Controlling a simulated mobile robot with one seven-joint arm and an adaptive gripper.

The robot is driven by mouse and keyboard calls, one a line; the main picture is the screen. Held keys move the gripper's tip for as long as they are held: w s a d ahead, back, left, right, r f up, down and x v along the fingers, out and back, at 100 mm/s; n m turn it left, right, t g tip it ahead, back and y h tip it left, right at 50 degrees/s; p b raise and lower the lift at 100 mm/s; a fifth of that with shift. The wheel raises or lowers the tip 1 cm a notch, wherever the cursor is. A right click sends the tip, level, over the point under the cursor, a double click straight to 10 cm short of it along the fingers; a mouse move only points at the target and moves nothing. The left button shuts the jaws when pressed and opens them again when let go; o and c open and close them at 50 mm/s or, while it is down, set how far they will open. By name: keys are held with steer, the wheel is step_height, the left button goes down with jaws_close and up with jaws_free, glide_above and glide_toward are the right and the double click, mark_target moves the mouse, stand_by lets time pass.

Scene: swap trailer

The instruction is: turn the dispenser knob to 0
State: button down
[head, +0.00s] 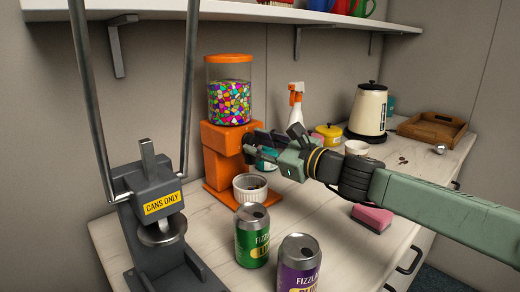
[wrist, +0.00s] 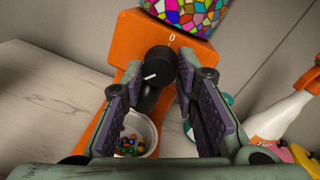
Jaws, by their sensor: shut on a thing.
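The dispenser (head: 222,150) is orange with a clear hopper of many-coloured candies (head: 229,103). In the wrist view its black round knob (wrist: 157,66) sits on the orange front below a white 0 mark (wrist: 172,38). The knob's white pointer line points down and left, away from the 0. My gripper (wrist: 158,76) has one finger on each side of the knob and is shut on it.
A white cup (head: 250,188) with candies stands under the spout. Green (head: 252,236) and purple (head: 298,265) cans stand in front, near a can crusher (head: 158,205). A spray bottle (head: 296,105), kettle (head: 369,112), wooden tray (head: 432,130) and pink sponge (head: 372,217) are right.

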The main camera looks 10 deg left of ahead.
steer(key=shift+n, duration=1)
steer(key=shift+r, duration=0.1)
steer(key=c, duration=1.2)
jaws_free()
steer(key=shift+c, duration=0.2)
step_height(320, 180, up, 10)
